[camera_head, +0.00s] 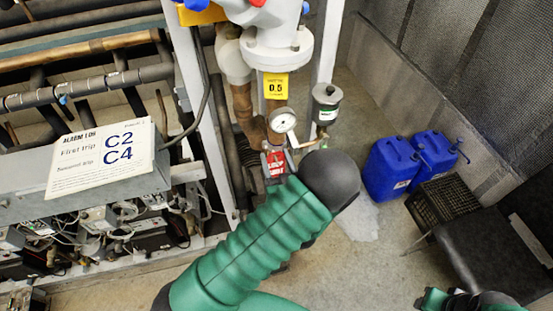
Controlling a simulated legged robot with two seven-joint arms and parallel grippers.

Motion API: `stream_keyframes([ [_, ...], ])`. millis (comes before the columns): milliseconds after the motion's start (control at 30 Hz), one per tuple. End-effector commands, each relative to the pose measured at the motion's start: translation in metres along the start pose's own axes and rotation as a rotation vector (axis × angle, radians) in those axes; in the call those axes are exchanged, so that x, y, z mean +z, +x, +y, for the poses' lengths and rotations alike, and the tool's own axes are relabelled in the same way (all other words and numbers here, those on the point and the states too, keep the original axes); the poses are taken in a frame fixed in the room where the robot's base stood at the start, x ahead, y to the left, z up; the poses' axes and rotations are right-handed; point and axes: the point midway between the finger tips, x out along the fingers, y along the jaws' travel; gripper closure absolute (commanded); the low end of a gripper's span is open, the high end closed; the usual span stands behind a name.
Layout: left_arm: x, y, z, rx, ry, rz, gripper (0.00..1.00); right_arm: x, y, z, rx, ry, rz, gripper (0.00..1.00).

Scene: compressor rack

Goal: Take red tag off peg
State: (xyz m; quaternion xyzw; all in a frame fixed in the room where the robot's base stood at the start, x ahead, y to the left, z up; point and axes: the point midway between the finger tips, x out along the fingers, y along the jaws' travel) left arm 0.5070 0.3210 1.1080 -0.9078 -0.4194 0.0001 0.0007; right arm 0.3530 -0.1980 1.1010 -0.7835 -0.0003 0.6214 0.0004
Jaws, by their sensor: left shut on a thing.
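The red tag (275,164) with white lettering hangs below the round pressure gauge (283,121), in front of the pipework in the middle of the camera_head view. My left arm, in a green sleeve with a black wrist, reaches up from the bottom. My left gripper (289,160) is at the tag's right side, mostly hidden behind the wrist, and is shut on the tag. The peg cannot be made out. Part of my right arm shows at the bottom right edge; its gripper is not in view.
A rack with pipes and wiring stands at left, bearing an alarm log sign (101,158). A yellow tag (276,86) and a grey cylinder (326,103) are near the gauge. Blue jerrycans (391,168), a black crate (442,205) and a black box (492,250) stand at right.

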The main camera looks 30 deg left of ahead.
Motion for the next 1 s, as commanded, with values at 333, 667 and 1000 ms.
stream_keyframes([
  [333,-0.001,-0.012,0.001,0.002,0.000,-0.001,0.84,0.000,-0.001,0.000,0.000,0.000,0.000,0.64],
  [667,-0.002,-0.028,0.001,0.003,0.001,0.000,0.84,0.000,-0.001,0.000,0.000,0.000,0.000,0.64],
  [1000,-0.003,-0.044,0.001,0.002,0.000,-0.001,0.84,0.000,-0.002,0.000,0.000,0.000,0.000,0.64],
])
